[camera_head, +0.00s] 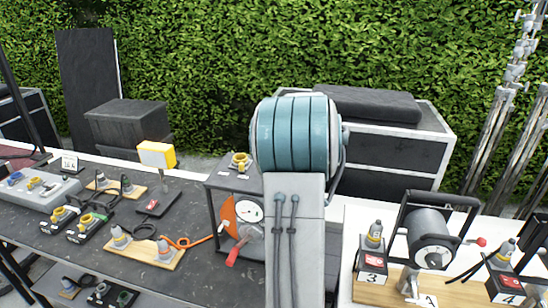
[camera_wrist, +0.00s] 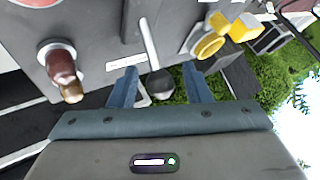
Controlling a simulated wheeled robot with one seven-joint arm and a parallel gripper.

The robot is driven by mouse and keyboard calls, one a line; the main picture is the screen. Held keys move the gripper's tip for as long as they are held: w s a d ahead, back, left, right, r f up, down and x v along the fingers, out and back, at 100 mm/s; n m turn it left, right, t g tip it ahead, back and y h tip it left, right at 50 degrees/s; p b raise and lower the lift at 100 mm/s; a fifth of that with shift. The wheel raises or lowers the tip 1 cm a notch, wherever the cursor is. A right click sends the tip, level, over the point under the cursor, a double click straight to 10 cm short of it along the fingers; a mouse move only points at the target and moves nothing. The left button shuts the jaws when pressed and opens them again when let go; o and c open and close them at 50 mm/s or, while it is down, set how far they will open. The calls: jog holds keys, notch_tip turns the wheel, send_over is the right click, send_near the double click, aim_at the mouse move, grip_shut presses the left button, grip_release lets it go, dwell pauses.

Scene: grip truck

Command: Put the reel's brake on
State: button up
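The reel is an orange drum (camera_head: 243,217) with a white dial, in a dark grey box frame (camera_head: 226,179) left of my arm. Its red handle (camera_head: 237,250) shows below the dial. In the wrist view, the frame's grey panel (camera_wrist: 100,30) carries a pale lever (camera_wrist: 150,42) ending in a black ball knob (camera_wrist: 160,83), which looks like the brake. A red-brown handle (camera_wrist: 61,68) sticks out at the left. My gripper (camera_wrist: 161,68) is open, its blue fingers on either side of the knob, with gaps showing. My arm hides the gripper in the head view.
A yellow connector (camera_head: 240,161) sits on the frame's top and shows in the wrist view (camera_wrist: 208,45). Connector boards crowd the dark table (camera_head: 195,195). A black lamp-like unit (camera_head: 430,236) stands on the right table.

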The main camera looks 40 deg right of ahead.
jog(key=v, duration=1.3)
jog(key=shift+s+r, duration=0.3)
jog(key=w+a+r+n+t+h+b, duration=0.1)
jog(key=w+a+r+t+h+b, duration=0.15)
jog(key=a, duration=0.25)
jog(key=w+a+r+t+h+b, duration=0.1)
jog(key=w+a+r+t+h, duration=0.2)
jog(key=a+r, duration=0.15)
jog(key=s+a+f+n+g+y+b, duration=0.3)
jog(key=s+a+f+g, duration=0.7)
jog(key=s+a+f, duration=1.2)
jog(key=a+f+n+y, duration=0.1)
jog(key=a+n+y, duration=0.1)
jog(key=a+n, duration=0.1)
jog(key=shift+a, duration=0.4)
jog(key=shift+f+g, duration=0.1)
jog(key=shift+g, duration=0.15)
